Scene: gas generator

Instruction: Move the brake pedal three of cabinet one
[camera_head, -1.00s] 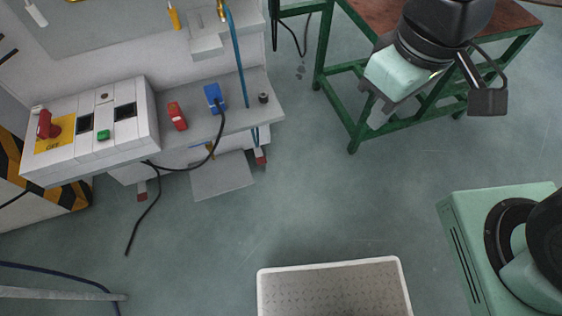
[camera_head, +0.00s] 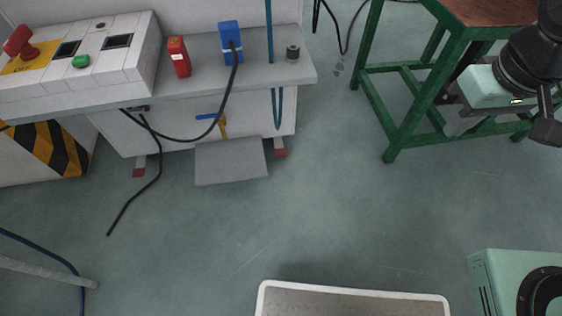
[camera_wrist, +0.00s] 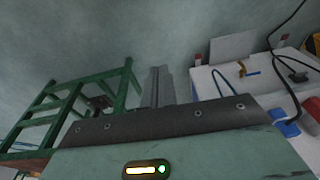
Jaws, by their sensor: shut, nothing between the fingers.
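A flat grey plate (camera_head: 230,162), which looks like the brake pedal, lies low at the front foot of the white cabinet (camera_head: 118,138). In the wrist view the plate (camera_wrist: 233,47) shows beyond the fingers, to their upper right. I cannot tell any pedal number. My gripper (camera_head: 458,124) is at the right of the head view, in front of the green-framed table and well apart from the plate. In the wrist view its fingers (camera_wrist: 159,74) are together and empty.
A green-framed table (camera_head: 398,118) stands at the right. The cabinet top holds a red item (camera_head: 178,56), a blue item (camera_head: 230,42) and a switch panel (camera_head: 95,62). A black cable (camera_head: 158,170) hangs to the floor. Open floor (camera_head: 310,210) lies between cabinet and table.

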